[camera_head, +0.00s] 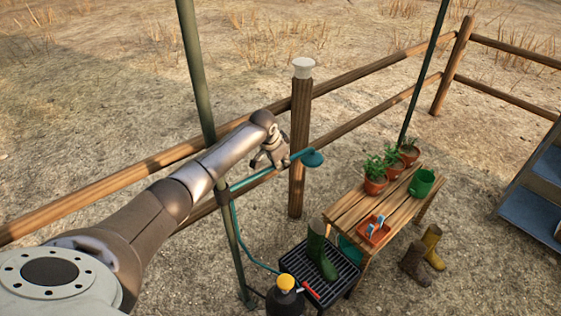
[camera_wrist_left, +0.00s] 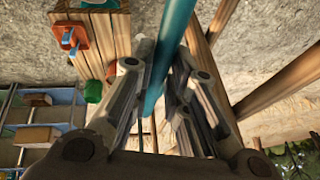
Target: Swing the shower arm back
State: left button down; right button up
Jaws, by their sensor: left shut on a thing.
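The teal shower arm (camera_head: 295,157) reaches out from a green pole (camera_head: 232,235) and ends in a round teal shower head (camera_head: 313,159). My left gripper (camera_head: 276,160) is shut on the arm, a short way from the head. In the left wrist view, the teal shower arm (camera_wrist_left: 172,40) runs between the two fingers of my left gripper (camera_wrist_left: 166,75). The shower head stands out to the right of the pole, above the ground beside the wooden post. My fingers partly hide the arm. My right gripper is not in view.
A black grate (camera_head: 345,265) holds a green boot (camera_head: 318,252) below. A gas bottle (camera_head: 285,297) stands beside it. A wooden bench (camera_head: 350,207) carries potted plants, a green watering can (camera_head: 422,183) and an orange tray (camera_head: 373,231). A fence post (camera_head: 300,140) stands close behind my gripper.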

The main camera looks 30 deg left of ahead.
pick_arm(q)
jog(key=c, duration=1.4)
grip_release()
jog(key=v, duration=1.2)
jog(key=shift+f, duration=0.1)
